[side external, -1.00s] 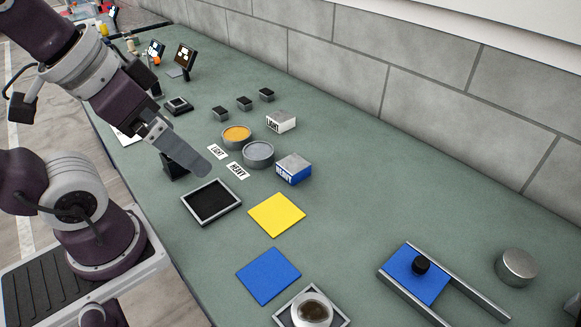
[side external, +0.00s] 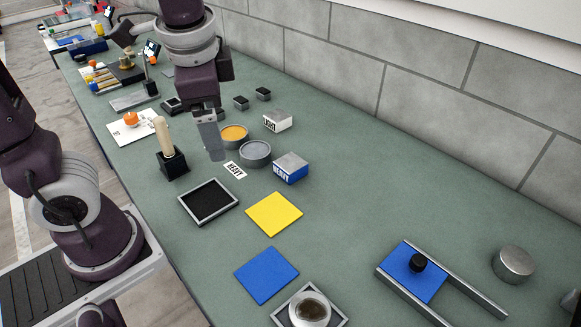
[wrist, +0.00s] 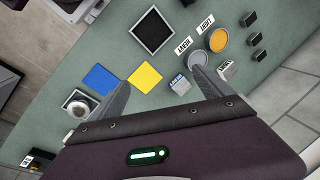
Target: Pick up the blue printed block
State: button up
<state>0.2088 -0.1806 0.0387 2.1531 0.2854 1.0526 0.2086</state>
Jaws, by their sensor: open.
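The blue printed block (side external: 291,168) has a grey top and blue sides with white lettering. It stands on the green table, right of the round grey dish (side external: 255,153), and also shows in the wrist view (wrist: 180,85) near the right finger. My gripper (side external: 213,153) points down above the table, left of the block and apart from it.
A white printed block (side external: 278,121) and an orange-filled dish (side external: 234,135) stand close by. A black-lined tray (side external: 208,202), a yellow square (side external: 274,213) and a blue square (side external: 266,275) lie in front. A wooden-handled tool (side external: 164,138) stands upright at left. The table right of the block is clear.

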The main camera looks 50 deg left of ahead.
jog(key=w+d+f+m+g+y, duration=0.1)
jog(key=w+f+m+g+y, duration=0.1)
jog(key=w+f+m+y, duration=0.7)
jog(key=m+t+y, duration=0.1)
jog(key=m+t, duration=0.1)
jog(key=m, duration=0.3)
send_near(292, 164)
jog(key=x, duration=0.4)
jog(key=shift+w+d+f, duration=0.1)
jog(key=shift+d+f, duration=0.1)
jog(key=shift+f, duration=0.05)
jog(key=shift+w+a+f+m, duration=0.1)
jog(key=shift+a+f+m, duration=0.15)
jog(key=shift+m, duration=0.05)
jog(key=x, duration=0.6)
jog(key=shift+a+r, duration=0.25)
jog(key=shift+a, duration=0.15)
grip_shut()
